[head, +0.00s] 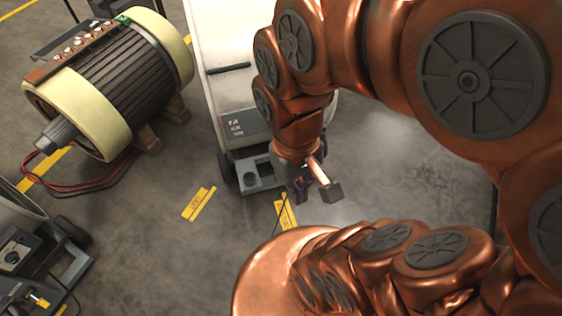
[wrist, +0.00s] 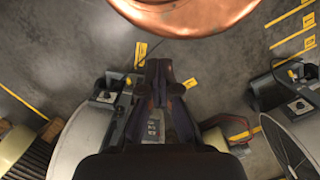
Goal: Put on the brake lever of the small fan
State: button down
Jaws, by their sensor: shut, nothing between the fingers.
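My gripper (head: 299,192) points down beside the front foot of a white cabinet in the head view. In the wrist view its dark fingers (wrist: 164,70) are together and empty. A round-housed unit (wrist: 291,148), possibly a fan, stands at the right of the wrist view. Its base carries a dial box (wrist: 300,107) and a small yellow lever (wrist: 292,75). Another yellow lever (wrist: 128,81) shows left of my fingers. In the head view a yellow lever (head: 39,300) is at the lower left corner. I cannot tell which unit is the small fan, or any lever's position.
The white cabinet (head: 222,85) stands behind my gripper. A large cream and dark motor (head: 125,85) rests on wooden blocks at the upper left, with red and black cables (head: 85,178) on the floor.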

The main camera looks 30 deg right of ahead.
jog(key=shift+f, duration=0.1)
jog(key=w+d+f+m+t+b, duration=0.1)
jog(key=w+d+f+b, duration=0.2)
jog(key=w+f+b, duration=0.8)
jog(key=w+d+f+t+b, duration=0.2)
jog(key=w+d+f+b, duration=0.1)
jog(key=w+f+b, duration=0.8)
jog(key=w+d+f+b, duration=0.5)
jog(key=f, duration=0.4)
jog(key=w+d+f+m+t+b, duration=0.1)
jog(key=w+d+f+b, duration=0.4)
jog(key=f, duration=0.5)
jog(key=w+d+f+t+b, duration=0.1)
jog(key=w+d+f+b, duration=0.4)
jog(key=f, duration=0.4)
jog(key=shift+d+f+m+h, duration=0.25)
jog(key=shift+d+m+h, duration=0.15)
jog(key=shift+d, duration=0.45)
jog(key=shift+w+f, duration=0.15)
